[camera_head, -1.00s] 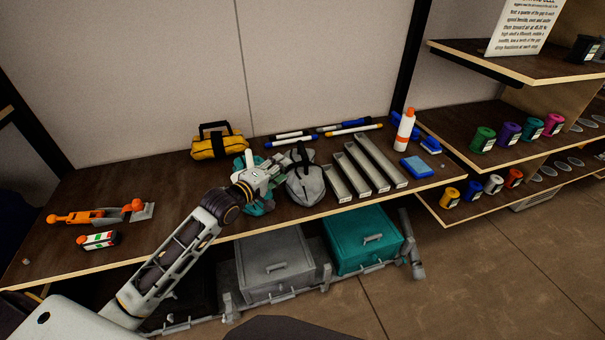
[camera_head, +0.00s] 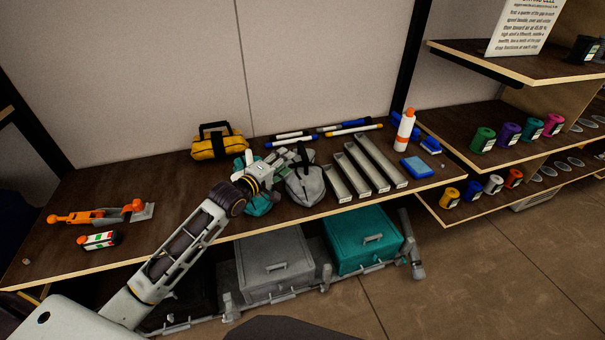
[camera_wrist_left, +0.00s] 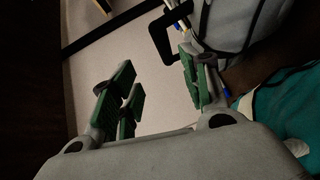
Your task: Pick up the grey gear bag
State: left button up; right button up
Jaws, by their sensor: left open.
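The grey gear bag (camera_head: 306,187) sits on the dark shelf, with a black strap on top. My left gripper (camera_head: 292,156) is open at the bag's upper left, close to its strap; I cannot tell whether it touches. In the left wrist view the gripper's green-padded fingers (camera_wrist_left: 155,88) stand apart with pale wall showing between them. The grey bag (camera_wrist_left: 225,22) fills the upper right there, beside the right finger. A teal bag (camera_head: 257,204) lies partly hidden behind my left gripper and wrist. My right gripper is not in view.
A yellow bag (camera_head: 218,146) stands behind to the left. Grey trays (camera_head: 372,161) lie close on the grey bag's right, with markers (camera_head: 325,130) behind. A white-orange bottle (camera_head: 405,130) stands farther right.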

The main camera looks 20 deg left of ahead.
aim_at(302, 167)
pick_arm(q)
jog(key=shift+x, duration=2.95)
jog(key=shift+w, duration=0.1)
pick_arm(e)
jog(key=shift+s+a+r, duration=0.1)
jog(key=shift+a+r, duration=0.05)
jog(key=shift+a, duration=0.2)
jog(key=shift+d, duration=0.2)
